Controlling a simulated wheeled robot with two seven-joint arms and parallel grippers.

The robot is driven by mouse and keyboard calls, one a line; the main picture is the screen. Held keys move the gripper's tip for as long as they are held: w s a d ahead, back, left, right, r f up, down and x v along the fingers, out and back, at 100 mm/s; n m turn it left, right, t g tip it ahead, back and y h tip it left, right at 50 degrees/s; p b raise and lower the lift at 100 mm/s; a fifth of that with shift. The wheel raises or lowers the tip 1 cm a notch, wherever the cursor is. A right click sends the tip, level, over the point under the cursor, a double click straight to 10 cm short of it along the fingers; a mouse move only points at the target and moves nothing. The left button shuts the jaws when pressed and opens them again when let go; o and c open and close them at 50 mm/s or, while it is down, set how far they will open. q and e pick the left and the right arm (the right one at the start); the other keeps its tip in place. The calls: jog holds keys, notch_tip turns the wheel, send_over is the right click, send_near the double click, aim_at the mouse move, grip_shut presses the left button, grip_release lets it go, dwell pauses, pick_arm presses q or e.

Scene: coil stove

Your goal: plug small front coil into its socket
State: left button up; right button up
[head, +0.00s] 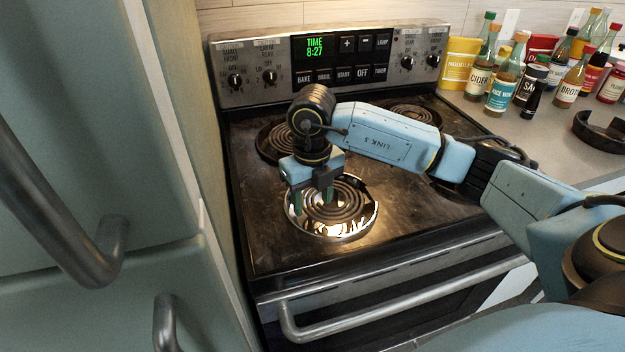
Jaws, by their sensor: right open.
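The small front coil (343,207) is a dark spiral element at the front left of the stovetop. It lies over a shiny, brightly lit drip bowl (350,236). My right gripper (312,205) points down at the coil's left side, with its two fingers apart. One finger is at the coil's left edge and the other is over its rings. I cannot tell whether the fingers touch it. The socket is hidden, so I cannot see how the coil's end sits in it. My left gripper is not in view.
Other coils sit at the back left (281,142) and back right (413,115). The control panel (325,62) rises behind. Bottles (505,84) crowd the right counter, with a dark ring-shaped object (600,132) near them. A cabinet stands close on the left. The oven handle (400,303) runs along the front.

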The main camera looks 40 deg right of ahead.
jog(key=shift+f, duration=0.8)
jog(key=shift+c, duration=0.3)
jog(key=c, duration=0.8)
jog(key=shift+o, duration=0.2)
jog(key=shift+w+a+r, duration=0.1)
jog(key=shift+w+a, duration=0.05)
jog(key=shift+w+a+r+m, duration=0.15)
jog(key=shift+w+a+m, duration=0.15)
jog(key=shift+a+m, duration=0.15)
